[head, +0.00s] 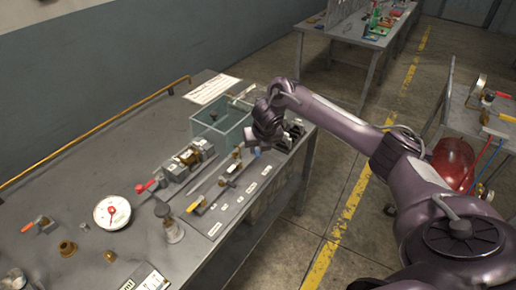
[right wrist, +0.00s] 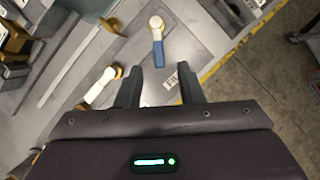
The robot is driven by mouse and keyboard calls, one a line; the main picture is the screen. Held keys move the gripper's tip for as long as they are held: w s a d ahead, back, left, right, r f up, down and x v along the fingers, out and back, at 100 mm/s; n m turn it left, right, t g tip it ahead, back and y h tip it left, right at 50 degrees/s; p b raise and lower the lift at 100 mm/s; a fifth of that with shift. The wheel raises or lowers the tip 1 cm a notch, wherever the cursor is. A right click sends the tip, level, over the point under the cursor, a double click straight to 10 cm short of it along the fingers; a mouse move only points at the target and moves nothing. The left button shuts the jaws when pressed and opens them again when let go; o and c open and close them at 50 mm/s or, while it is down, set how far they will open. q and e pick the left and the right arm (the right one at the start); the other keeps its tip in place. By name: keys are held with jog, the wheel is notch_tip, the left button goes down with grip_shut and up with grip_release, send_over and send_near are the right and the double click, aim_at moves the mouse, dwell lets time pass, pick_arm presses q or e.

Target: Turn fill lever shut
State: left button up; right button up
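A lever with a blue handle (right wrist: 157,52) and a pale round pivot stands on the grey panel (right wrist: 205,30); its handle points toward my right gripper (right wrist: 160,92). A partly hidden label (right wrist: 172,80), seemingly reading "FILL", lies near the fingertips. My right gripper is open, its two fingers apart with nothing between them, just short of the blue handle's end. My left gripper is in neither view.
A white-handled lever (right wrist: 99,88) with a brass fitting sits left of the fingers. A clear tank (head: 220,125) stands behind the panel. A yellow-handled valve (head: 195,206), a dial gauge (head: 112,212) and loose fittings are on the bench (head: 100,175).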

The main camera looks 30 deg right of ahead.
aim_at(257, 153)
jog(key=x, duration=0.2)
jog(key=shift+w+f, duration=0.2)
jog(key=shift+f, duration=0.05)
jog(key=shift+w+f, duration=0.2)
jog(key=shift+f, duration=0.2)
jog(key=c, duration=0.6)
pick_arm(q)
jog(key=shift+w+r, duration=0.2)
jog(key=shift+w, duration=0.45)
pick_arm(e)
grip_shut()
